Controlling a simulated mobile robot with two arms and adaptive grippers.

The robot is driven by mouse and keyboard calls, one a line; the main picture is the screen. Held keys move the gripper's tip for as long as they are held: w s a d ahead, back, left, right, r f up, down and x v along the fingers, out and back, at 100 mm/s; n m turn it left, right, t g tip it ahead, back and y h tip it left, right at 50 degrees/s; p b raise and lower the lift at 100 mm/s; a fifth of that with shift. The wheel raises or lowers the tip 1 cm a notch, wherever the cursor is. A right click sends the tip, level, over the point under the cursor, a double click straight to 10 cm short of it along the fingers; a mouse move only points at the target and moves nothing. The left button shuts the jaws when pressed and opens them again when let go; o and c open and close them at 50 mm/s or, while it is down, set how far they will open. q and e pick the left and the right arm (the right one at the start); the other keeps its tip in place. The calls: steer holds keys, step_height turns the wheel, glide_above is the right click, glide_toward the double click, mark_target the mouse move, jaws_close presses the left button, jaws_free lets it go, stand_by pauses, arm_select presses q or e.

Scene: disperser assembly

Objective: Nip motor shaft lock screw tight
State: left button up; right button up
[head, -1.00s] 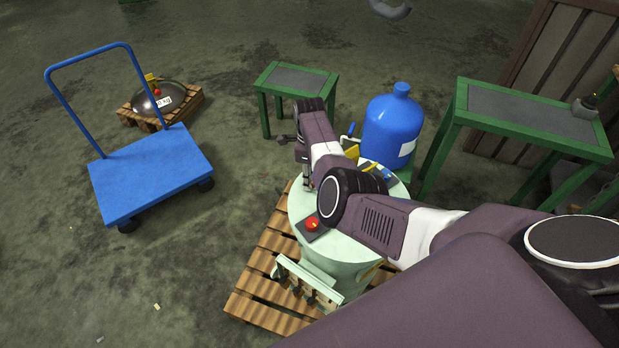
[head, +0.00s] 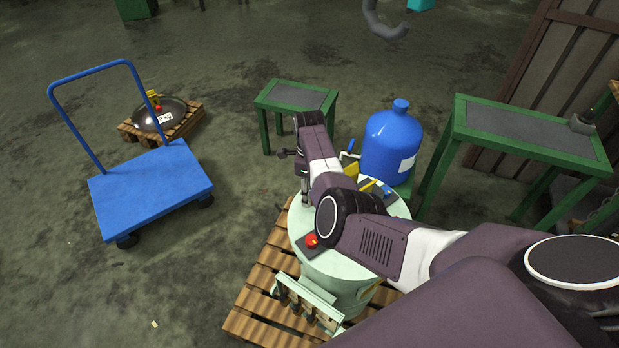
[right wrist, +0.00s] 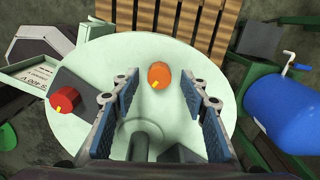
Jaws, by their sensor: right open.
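My right gripper (right wrist: 160,100) is open in the right wrist view, its two blue-padded fingers apart with nothing gripped. An orange knob with a yellow mark (right wrist: 159,75) shows between and beyond the fingertips, on the pale green round top (right wrist: 215,70). A red knob with a yellow mark (right wrist: 64,99) sits on a dark plate left of the fingers; it also shows in the head view (head: 311,241). A dark cylinder (right wrist: 146,146) stands low between the fingers. I cannot tell which part is the lock screw. In the head view my right arm hides much of the machine top.
The machine stands on a wooden pallet (head: 262,284). A blue drum (head: 388,145) and a green table (head: 530,132) stand close to its right. A smaller green table (head: 298,96) is behind. A blue trolley (head: 150,190) stands left, with open floor between.

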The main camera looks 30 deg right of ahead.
step_height(320, 180, up, 11)
stand_by(0.3)
stand_by(0.4)
